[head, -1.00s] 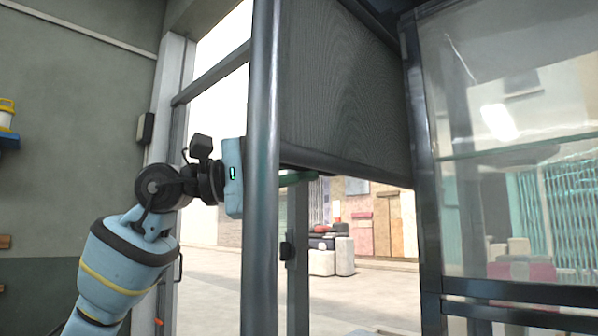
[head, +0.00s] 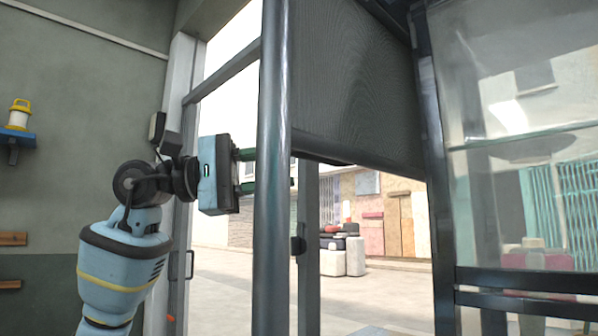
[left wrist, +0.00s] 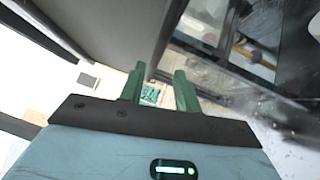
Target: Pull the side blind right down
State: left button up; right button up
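The side blind (head: 350,80) is a dark grey mesh sheet in the window opening, part way down. Its bottom bar (head: 370,166) slopes down to the right in the head view, with the street visible below it. My left gripper (head: 256,170) is at the left of the bar, partly behind the dark round post. Its green fingers are apart; the lower tip shows just right of the post, and the upper tip is hidden. In the left wrist view the fingers (left wrist: 159,82) are apart with nothing between them. My right gripper is not in view.
The dark post (head: 272,230) stands in front of the gripper. A wall shelf (head: 15,140) with a yellow-topped lantern (head: 19,114) is at the far left. The space below the blind is clear.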

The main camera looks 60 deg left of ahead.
pick_arm(q)
jog(key=shift+v, duration=1.3)
jog(key=shift+f, duration=0.1)
